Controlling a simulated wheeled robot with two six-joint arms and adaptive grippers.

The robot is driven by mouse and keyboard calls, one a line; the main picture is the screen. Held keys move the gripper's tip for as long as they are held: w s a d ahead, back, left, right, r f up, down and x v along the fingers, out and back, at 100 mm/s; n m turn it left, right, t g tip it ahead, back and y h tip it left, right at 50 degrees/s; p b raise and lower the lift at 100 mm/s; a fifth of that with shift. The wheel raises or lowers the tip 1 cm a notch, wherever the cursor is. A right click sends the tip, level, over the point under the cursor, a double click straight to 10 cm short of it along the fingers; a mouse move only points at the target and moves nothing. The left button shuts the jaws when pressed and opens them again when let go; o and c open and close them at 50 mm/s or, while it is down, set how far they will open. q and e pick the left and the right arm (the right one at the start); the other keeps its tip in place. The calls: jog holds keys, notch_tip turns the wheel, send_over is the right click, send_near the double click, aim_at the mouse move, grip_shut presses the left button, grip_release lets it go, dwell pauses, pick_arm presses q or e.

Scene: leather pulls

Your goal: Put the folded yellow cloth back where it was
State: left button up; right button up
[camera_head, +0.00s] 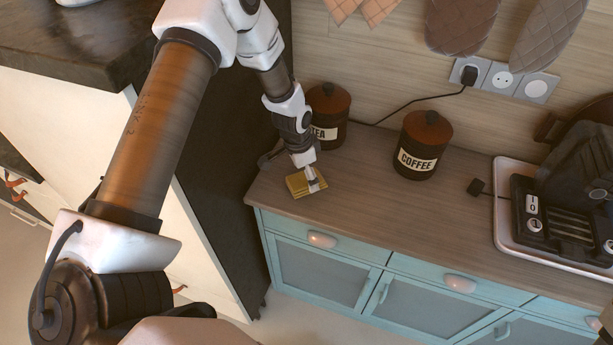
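The folded yellow cloth (300,188) lies at the left end of the wooden counter, near its front edge. My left arm comes in from the left and reaches down to it. My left gripper (313,183) is right at the cloth and covers part of its right side. The fingers are too small and too close to the cloth to tell whether they are open or shut on it.
A tea canister (328,112) stands behind my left gripper, and a coffee canister (424,145) stands to its right. A coffee machine on a white tray (507,222) fills the counter's right end. A cable runs to the wall socket (469,75). The mid-counter front (390,215) is clear.

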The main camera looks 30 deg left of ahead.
aim_at(300, 180)
pick_arm(q)
notch_tip(300, 180, up, 10)
jog(key=s+b, duration=0.1)
jog(key=shift+s+a+r, duration=0.15)
jog(key=shift+s+a, duration=0.05)
jog(key=shift+a, duration=0.2)
